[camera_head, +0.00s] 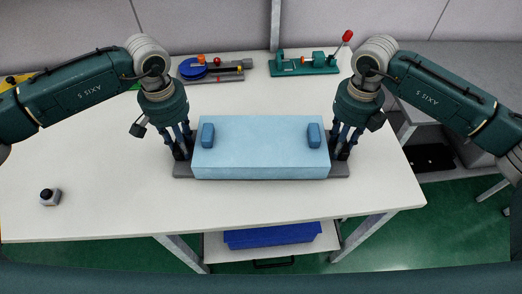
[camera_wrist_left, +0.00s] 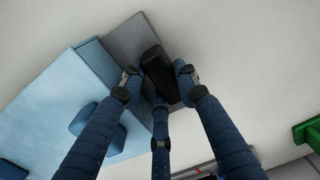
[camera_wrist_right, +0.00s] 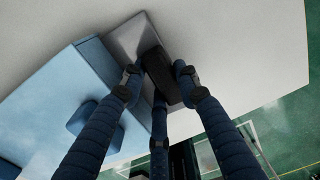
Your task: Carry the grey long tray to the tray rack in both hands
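The grey long tray (camera_head: 183,170) lies on the white table, mostly hidden under a light blue block (camera_head: 260,160) with two darker blue pegs on it. Only the tray's grey ends show, each with a black handle. My left gripper (camera_head: 182,148) is at the left end, its fingers closed in around the black handle (camera_wrist_left: 160,75). My right gripper (camera_head: 342,149) is at the right end in the same way, around the other handle (camera_wrist_right: 162,75). The grey tray end also shows in the left wrist view (camera_wrist_left: 125,42) and the right wrist view (camera_wrist_right: 130,38).
A blue and grey fixture (camera_head: 205,68) and a teal fixture with a red-knobbed lever (camera_head: 305,64) stand at the back of the table. A blue bin (camera_head: 272,236) sits below the front edge. The table's front is clear.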

